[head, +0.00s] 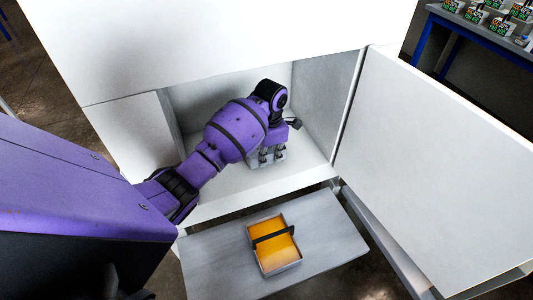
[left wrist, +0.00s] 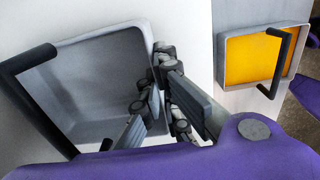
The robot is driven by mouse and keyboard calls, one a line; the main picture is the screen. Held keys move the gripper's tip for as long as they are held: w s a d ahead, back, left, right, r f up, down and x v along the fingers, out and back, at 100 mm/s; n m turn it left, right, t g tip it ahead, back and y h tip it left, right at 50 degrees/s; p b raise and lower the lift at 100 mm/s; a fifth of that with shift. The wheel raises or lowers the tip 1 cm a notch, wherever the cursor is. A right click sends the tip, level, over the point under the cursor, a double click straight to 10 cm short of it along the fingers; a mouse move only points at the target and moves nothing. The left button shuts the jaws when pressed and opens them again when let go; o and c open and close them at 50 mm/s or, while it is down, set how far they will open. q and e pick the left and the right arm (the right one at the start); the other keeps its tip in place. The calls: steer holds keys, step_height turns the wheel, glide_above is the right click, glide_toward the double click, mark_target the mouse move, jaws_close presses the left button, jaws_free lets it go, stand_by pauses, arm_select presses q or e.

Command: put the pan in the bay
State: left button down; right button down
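An empty grey pan (head: 281,159) is in the open white bay (head: 300,178), mostly hidden by my left arm in the head view. The left wrist view shows this pan (left wrist: 105,85) better, with a black bar handle (left wrist: 38,104) at its left. My left gripper (head: 266,157) is inside the bay, above the pan. My right gripper is not in view.
A second pan (head: 250,239) with orange contents and a black handle sits on a grey shelf (head: 330,240) in front of the bay. The bay's white door (head: 430,165) stands open at right. A blue-framed table (head: 455,30) with several small items is at the back right.

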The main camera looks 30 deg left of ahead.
arm_select(q)
steer(key=shift+d, duration=0.15)
steer(key=c, duration=2.5)
jaws_free()
steer(key=shift+f, duration=0.2)
steer(key=o, duration=0.5)
steer(key=shift+s+r, duration=0.1)
steer(key=shift+r, duration=3.85)
